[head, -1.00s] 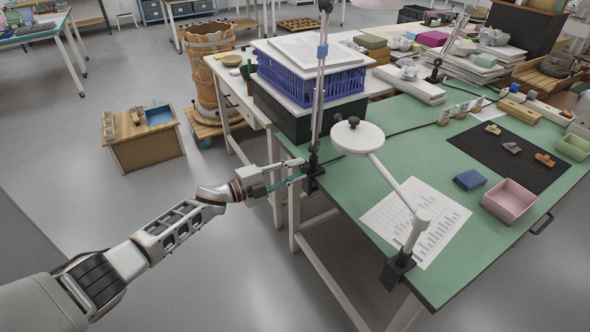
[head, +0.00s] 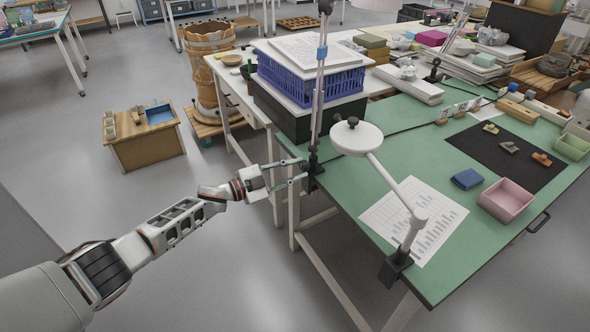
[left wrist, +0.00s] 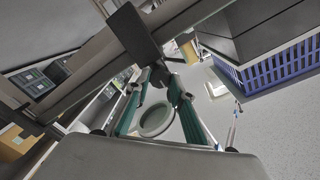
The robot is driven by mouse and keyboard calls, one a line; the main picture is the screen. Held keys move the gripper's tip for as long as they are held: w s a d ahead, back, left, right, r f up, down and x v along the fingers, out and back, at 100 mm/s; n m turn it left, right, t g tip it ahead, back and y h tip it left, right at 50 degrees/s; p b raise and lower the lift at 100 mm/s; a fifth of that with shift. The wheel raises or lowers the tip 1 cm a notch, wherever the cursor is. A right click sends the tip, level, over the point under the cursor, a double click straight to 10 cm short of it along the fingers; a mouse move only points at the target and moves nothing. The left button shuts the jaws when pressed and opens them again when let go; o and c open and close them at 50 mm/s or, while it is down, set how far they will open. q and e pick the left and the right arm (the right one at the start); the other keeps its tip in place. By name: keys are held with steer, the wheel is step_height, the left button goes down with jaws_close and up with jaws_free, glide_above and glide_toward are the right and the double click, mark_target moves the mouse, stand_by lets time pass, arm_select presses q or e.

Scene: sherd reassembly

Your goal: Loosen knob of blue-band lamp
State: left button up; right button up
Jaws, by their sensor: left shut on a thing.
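The blue-band lamp rises from a black clamp (head: 313,178) on the green table's left edge. Its thin pole carries a blue band (head: 321,52); the lamp's head is mostly out of the picture. My left gripper (head: 301,172) reaches the clamp from the left, with its two fingers one above the other. In the left wrist view its green-padded fingers (left wrist: 163,82) close on a small dark knob (left wrist: 157,70) beside the black clamp body (left wrist: 132,32). The knob is mostly hidden by the fingertips. My right gripper is not in view.
A second lamp with a round white head (head: 357,137) is clamped at the front edge (head: 396,266). A blue crate (head: 310,82) stands close behind the pole. A pink box (head: 506,201), a blue block (head: 467,179) and a printed sheet (head: 413,217) lie on the green table (head: 350,192).

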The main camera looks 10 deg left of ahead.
arm_select(q)
steer(key=o, duration=1.1)
steer(key=shift+o, duration=0.2)
steer(key=v, duration=1.2)
